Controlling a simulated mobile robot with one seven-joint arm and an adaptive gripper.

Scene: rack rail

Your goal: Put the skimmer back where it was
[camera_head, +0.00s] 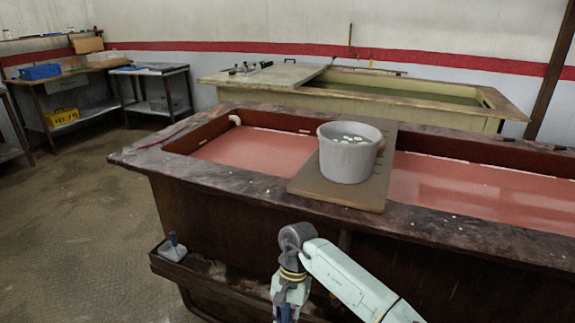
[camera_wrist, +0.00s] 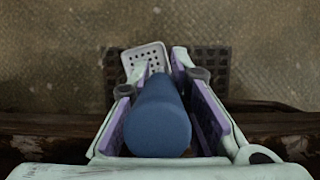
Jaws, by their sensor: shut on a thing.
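In the wrist view, the skimmer shows as a thick blue handle (camera_wrist: 158,118) with a pale perforated head (camera_wrist: 146,58) beyond it. My gripper (camera_wrist: 162,82) is shut on the handle, with a purple-padded finger on each side. The head extends past the fingertips, over the floor and a dark grid. In the head view, my gripper is at the bottom edge, in front of the tank's side, and mostly cut off. The skimmer cannot be made out clearly there.
A brown ledge (camera_head: 208,278) runs along the tank's front, holding a grey scoop-like tool (camera_head: 172,248) with a dark blue handle. A white bucket (camera_head: 348,160) with white pieces stands on a board (camera_head: 312,186) across the red-filled tank (camera_head: 140,160). Floor at left is clear.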

